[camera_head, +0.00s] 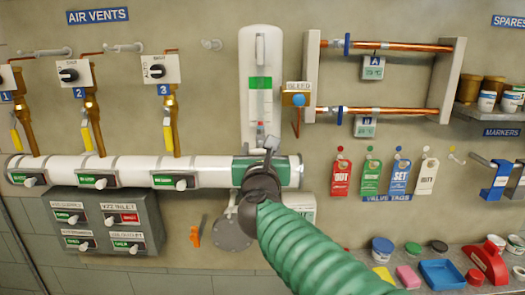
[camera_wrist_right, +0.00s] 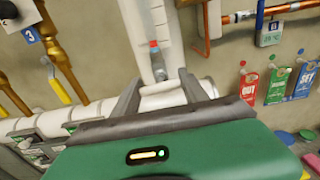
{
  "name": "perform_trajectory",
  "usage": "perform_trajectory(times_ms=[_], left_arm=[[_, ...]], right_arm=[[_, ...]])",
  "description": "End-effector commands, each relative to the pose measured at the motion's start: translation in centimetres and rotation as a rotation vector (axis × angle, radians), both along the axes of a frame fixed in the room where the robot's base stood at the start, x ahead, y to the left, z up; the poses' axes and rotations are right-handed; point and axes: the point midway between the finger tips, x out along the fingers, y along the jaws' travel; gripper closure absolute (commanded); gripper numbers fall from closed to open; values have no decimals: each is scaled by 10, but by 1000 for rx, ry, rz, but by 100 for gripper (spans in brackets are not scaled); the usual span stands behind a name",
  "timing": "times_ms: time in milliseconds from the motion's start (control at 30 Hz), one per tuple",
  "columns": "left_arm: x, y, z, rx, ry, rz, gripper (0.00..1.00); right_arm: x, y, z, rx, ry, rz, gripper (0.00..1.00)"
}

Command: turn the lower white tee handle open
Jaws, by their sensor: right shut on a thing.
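My right gripper (camera_head: 266,150) is at the right end of the horizontal white pipe (camera_head: 110,168), by its green band. In the wrist view its two fingers (camera_wrist_right: 160,90) stand either side of a white piece, which I take to be the lower white tee handle (camera_wrist_right: 163,97). The gripper is shut on it. In the head view the hand hides the handle, so its angle cannot be told. A vertical white column (camera_head: 261,55) with a green band rises just above the gripper. My left gripper is not in view.
Several small levers with labels (camera_head: 176,182) sit along the pipe. A grey box (camera_head: 105,222) hangs below it. A bleed valve (camera_head: 297,99) and copper pipes (camera_head: 385,45) are to the upper right. Coloured tags (camera_head: 370,177) hang right of my arm, above a cluttered shelf (camera_head: 350,255).

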Motion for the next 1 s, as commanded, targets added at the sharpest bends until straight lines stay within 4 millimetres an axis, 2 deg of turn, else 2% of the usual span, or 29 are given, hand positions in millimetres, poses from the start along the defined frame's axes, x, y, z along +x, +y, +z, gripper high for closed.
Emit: perform_trajectory(times_ms=[467, 667, 1000], left_arm=[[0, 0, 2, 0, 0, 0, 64], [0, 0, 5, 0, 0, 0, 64], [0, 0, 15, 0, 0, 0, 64]], right_arm=[[0, -2, 0, -52, -1, -7, 89], [1, -3, 1, -169, -2, -9, 89], [1, -2, 2, -476, -3, -9, 89]])
